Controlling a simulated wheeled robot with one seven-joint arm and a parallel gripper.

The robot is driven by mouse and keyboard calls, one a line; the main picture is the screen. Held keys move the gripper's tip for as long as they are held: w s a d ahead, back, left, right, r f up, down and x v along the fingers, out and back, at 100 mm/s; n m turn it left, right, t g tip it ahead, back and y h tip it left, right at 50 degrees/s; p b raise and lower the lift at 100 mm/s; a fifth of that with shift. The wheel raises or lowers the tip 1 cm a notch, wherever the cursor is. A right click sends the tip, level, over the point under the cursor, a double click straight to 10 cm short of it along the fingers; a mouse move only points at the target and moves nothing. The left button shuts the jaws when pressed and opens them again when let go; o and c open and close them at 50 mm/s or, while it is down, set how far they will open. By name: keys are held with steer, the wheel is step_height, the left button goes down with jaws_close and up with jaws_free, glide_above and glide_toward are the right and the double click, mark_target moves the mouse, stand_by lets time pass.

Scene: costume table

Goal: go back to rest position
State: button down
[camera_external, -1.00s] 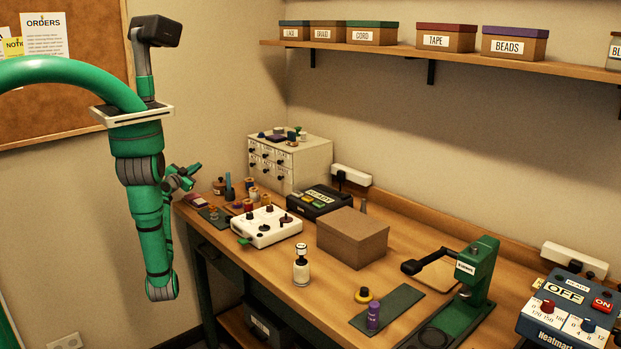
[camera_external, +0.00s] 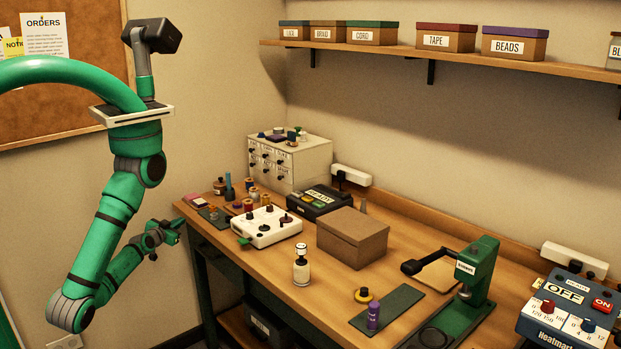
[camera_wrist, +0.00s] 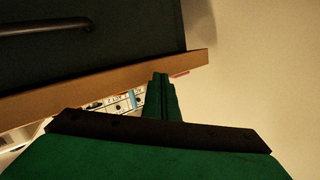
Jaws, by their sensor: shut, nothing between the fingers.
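My gripper (camera_external: 175,226) is at the left end of the workbench (camera_external: 408,322), close to its left edge, at the end of my bent green arm. In the wrist view its green fingers (camera_wrist: 161,95) are together with nothing between them. Past the fingers the wrist view shows the bench's wooden edge (camera_wrist: 110,75) and part of the white drawer cabinet (camera_wrist: 110,105). Whether the gripper touches the bench cannot be told from the external view.
Near the bench's left end stand several thread spools (camera_external: 248,205), a white box with black knobs (camera_external: 268,228) and the drawer cabinet (camera_external: 318,158). A brown box (camera_external: 352,237) sits mid-bench. The floor side left of the bench looks clear.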

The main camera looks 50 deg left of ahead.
steer(key=s+d+m+t+h, duration=0.2)
steer(key=d+h, duration=0.7)
steer(key=d, duration=1.7)
steer(key=shift+d+f+m+h, duration=0.3)
steer(key=shift+m, duration=0.4)
